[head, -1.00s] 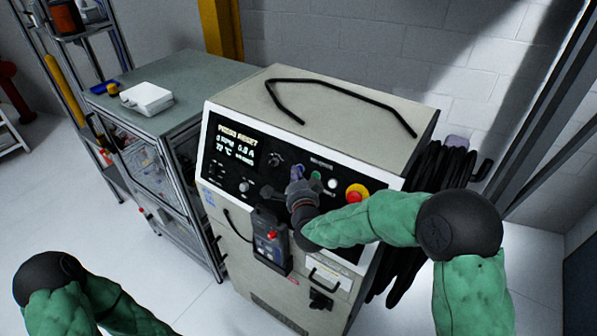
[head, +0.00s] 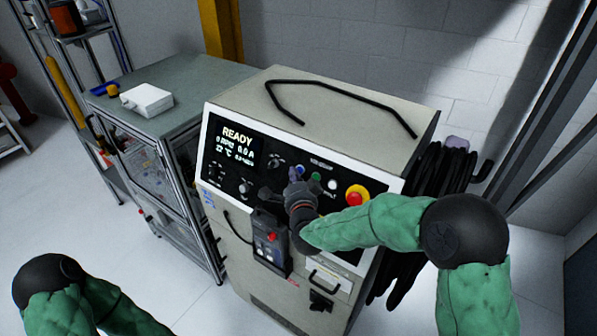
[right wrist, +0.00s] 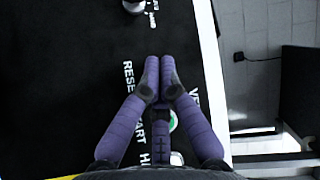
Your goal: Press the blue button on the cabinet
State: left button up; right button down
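The grey cabinet (head: 345,105) stands in the middle with a black control panel (head: 226,172) on its sloped front. The blue button (head: 300,169) shows just above my right gripper's fingertips in the head view. In the right wrist view it is not visible; the fingertips cover the panel beside the RESET label (right wrist: 128,76). My right gripper (head: 297,177) is at the panel with its purple fingertips (right wrist: 158,62) together and nothing seen between them. Whether they touch the button cannot be told. The display (head: 236,144) reads READY. My left gripper is out of view.
A green button (head: 316,177), a white button (head: 332,185) and a red emergency stop (head: 357,195) sit to the right. A pendant (head: 269,240) hangs below. A workbench (head: 190,85) stands left; black cables (head: 440,180) hang at the right.

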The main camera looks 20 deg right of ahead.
jog(key=s+a+r+p, duration=0.1)
jog(key=s+a+r, duration=0.1)
jog(key=s+a, duration=0.1)
jog(key=shift+s+a+r+p, duration=0.15)
jog(key=shift+a+r+p, duration=0.2)
jog(key=shift+a, duration=0.35)
jog(key=shift+f, duration=0.1)
dwell(0.7)
